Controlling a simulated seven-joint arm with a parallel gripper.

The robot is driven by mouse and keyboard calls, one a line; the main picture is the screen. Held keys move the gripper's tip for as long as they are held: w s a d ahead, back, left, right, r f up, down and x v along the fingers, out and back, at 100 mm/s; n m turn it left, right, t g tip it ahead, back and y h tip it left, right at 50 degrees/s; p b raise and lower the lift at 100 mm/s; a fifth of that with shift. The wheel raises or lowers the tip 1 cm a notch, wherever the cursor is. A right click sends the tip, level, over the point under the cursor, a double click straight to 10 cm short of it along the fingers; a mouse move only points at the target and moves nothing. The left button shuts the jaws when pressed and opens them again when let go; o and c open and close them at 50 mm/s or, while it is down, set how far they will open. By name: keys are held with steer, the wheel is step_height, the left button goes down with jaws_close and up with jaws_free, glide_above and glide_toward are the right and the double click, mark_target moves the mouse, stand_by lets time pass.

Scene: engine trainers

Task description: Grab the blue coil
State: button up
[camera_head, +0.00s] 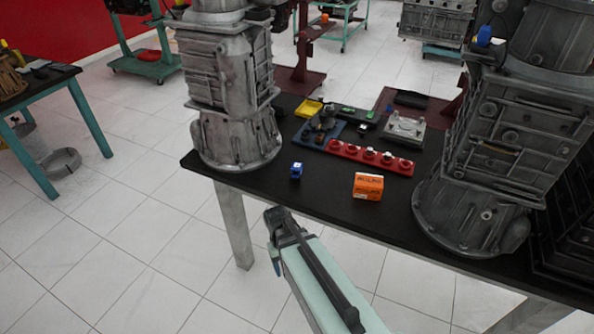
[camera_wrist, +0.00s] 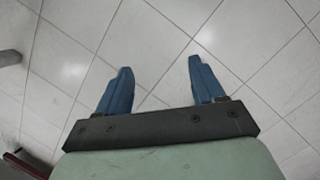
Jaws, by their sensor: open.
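The blue coil (camera_head: 296,170) is a small blue block standing on the dark table (camera_head: 325,195), near its front edge, left of an orange box. My gripper shows in the wrist view (camera_wrist: 158,80) with its two blue fingers spread apart and nothing between them, over the tiled floor. In the head view my gripper (camera_head: 277,266) is in front of the table, below and left of the coil and apart from it. The coil is not in the wrist view.
The orange box (camera_head: 368,186) stands right of the coil. A red strip with several round parts (camera_head: 370,157) lies behind them. Large grey engine housings stand left (camera_head: 235,90) and right (camera_head: 510,150) on the table. The table top around the coil is clear.

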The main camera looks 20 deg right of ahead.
steer(key=w+r+t, duration=0.2)
steer(key=w+r, duration=0.6)
steer(key=r, duration=0.3)
step_height(320, 180, up, 23)
steer(key=m+t, duration=0.1)
steer(key=m, duration=0.6)
glide_above(297, 167)
steer(key=shift+y, duration=0.4)
step_height(297, 167, down, 7)
steer(key=shift+s+d+f, duration=0.15)
steer(key=shift+a+f, duration=0.2)
steer(key=shift+f, duration=2.4)
steer(key=shift+c, duration=0.5)
steer(key=c, duration=1)
